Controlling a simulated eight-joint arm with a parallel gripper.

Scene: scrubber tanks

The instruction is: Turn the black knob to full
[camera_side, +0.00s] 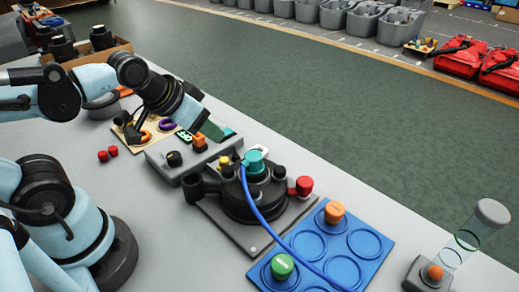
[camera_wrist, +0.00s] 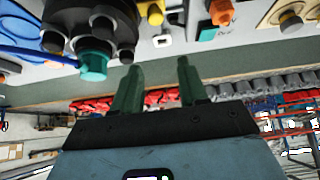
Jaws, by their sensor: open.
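The black knob (camera_side: 174,158) stands on a grey panel (camera_side: 160,148) in the middle of the side view, beside an orange switch (camera_side: 199,142). Which way the knob points is too small to tell. My gripper (camera_side: 220,132) is above and behind the panel, to the right of the knob and apart from it. In the wrist view my gripper (camera_wrist: 160,64) shows two green fingers spread apart with nothing between them. A dark, brown-topped knob (camera_wrist: 290,22) shows at the top right there; I cannot tell if it is the same knob.
A round black fixture with a teal cap (camera_side: 255,160) and blue hose stands right of the panel. A blue tray (camera_side: 318,258) holds orange and green caps. Two small red pieces (camera_side: 108,154) lie left of the panel.

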